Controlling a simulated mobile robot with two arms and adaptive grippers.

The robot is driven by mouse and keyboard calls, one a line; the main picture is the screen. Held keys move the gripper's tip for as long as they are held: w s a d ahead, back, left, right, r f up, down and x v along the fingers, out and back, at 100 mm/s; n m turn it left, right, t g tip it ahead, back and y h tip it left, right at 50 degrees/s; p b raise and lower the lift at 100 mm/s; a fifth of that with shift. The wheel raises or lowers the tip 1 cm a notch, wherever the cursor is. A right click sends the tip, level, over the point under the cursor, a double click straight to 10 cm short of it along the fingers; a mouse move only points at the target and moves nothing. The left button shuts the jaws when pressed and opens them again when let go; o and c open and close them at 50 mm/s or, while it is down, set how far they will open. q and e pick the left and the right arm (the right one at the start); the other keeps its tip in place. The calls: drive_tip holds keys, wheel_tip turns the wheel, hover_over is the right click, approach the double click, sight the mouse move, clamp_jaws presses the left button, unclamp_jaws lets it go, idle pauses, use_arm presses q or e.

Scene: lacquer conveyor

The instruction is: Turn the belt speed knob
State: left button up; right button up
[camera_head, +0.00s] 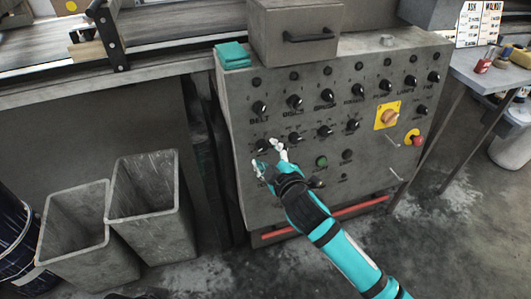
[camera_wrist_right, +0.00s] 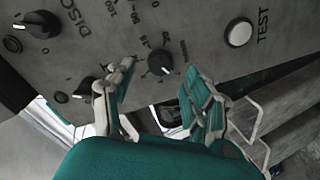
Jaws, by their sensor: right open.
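The grey control panel (camera_head: 300,85) carries rows of black knobs. The BELT knob (camera_head: 260,107) is at the left of the labelled upper row. Below it in the head view is another black knob (camera_head: 262,145), which I take as the belt speed knob. In the right wrist view this knob (camera_wrist_right: 160,62), with a printed scale, shows beyond and between the fingertips. My right gripper (camera_head: 270,153) is open and empty in front of the panel's lower left part. In the wrist view its teal and grey fingers (camera_wrist_right: 160,88) are apart. Contact with the knob cannot be told. My left gripper is out of view.
A white TEST button (camera_wrist_right: 238,33) is near the knob. A grey box (camera_head: 293,38) and teal cloth (camera_head: 232,57) lie on the panel top. A yellow-backed switch (camera_head: 389,117) and red button (camera_head: 417,141) are at right. Two grey bins (camera_head: 150,215) stand at left.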

sight(264, 148)
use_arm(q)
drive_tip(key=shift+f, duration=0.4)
use_arm(e)
drive_tip(key=shift+x, duration=1.55)
drive_tip(key=shift+c, duration=0.2)
clamp_jaws()
drive_tip(key=shift+r+p, duration=0.15)
drive_tip(key=shift+p, duration=0.15)
drive_tip(key=shift+n+p, duration=0.4)
drive_tip(key=shift+n, duration=0.1)
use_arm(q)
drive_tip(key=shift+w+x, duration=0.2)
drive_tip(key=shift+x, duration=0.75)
